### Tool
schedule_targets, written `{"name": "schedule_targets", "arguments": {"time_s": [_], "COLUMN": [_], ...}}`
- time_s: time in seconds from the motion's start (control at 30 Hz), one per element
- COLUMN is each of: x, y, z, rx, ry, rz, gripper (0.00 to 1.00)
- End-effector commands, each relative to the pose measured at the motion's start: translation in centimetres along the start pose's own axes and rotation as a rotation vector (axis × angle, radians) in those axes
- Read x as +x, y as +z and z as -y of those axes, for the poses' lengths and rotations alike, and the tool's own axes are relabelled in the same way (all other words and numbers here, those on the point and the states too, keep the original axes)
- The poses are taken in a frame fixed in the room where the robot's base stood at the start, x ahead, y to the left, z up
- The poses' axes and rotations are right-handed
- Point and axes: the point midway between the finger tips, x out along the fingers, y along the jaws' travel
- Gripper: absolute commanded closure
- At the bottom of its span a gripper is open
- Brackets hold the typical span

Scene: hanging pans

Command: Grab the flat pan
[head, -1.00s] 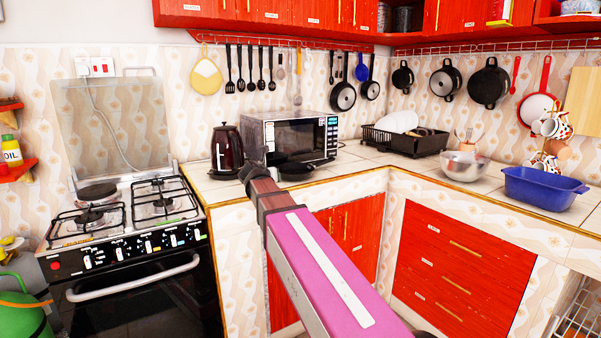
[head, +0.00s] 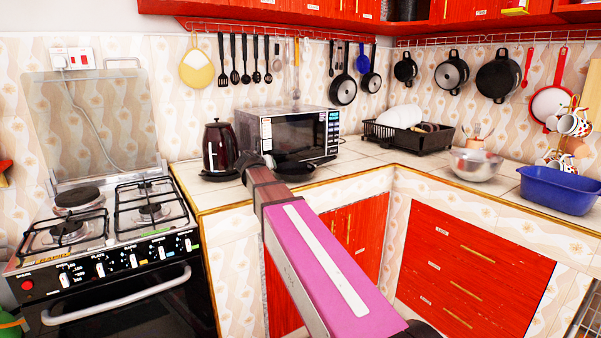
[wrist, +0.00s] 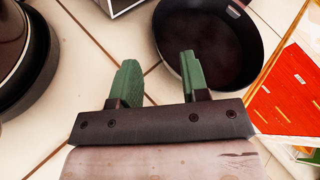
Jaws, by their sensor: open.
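A dark, round, shallow pan (head: 296,168) lies on the tiled counter in front of the microwave. It also shows at the top of the wrist view (wrist: 210,45). My gripper (wrist: 160,78) is open and empty, with its two green fingers apart. In the wrist view the right finger overlaps the pan's near rim; I cannot tell if they touch. Several pans hang on the wall, among them a black one (head: 343,91), a large black one (head: 498,76) and a red-rimmed white one (head: 549,104). In the head view my arm hides most of my gripper.
A dark kettle (head: 221,148) stands left of the pan, and the microwave (head: 290,133) is behind it. Further right are a black dish rack (head: 408,135), a metal bowl (head: 474,165) and a blue tub (head: 558,192). The stove (head: 105,230) is at left.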

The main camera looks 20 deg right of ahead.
Motion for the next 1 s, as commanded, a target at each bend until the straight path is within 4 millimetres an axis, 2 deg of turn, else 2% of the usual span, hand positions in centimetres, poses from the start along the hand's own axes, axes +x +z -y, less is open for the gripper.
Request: {"name": "schedule_targets", "arguments": {"time_s": [0.03,0.33,0.6,0.87,0.9,0.97,1.0], "x": [1.1,3.2,6.9,7.3,7.3,7.3,7.3], "y": [0.1,-0.1,-0.3,-0.4,-0.4,-0.4,-0.4], "z": [-0.1,-0.1,-0.2,-0.2,-0.2,-0.2,-0.2], "rx": [0.0,0.001,0.001,0.001,0.001,0.001,0.001], "ry": [-0.001,0.0,-0.001,0.0,0.0,0.0,0.0], "rz": [-0.002,0.0,-0.001,0.0,0.0,0.0,0.0], "gripper": [0.58,0.58,0.58,0.58,0.62,0.81,0.94]}}
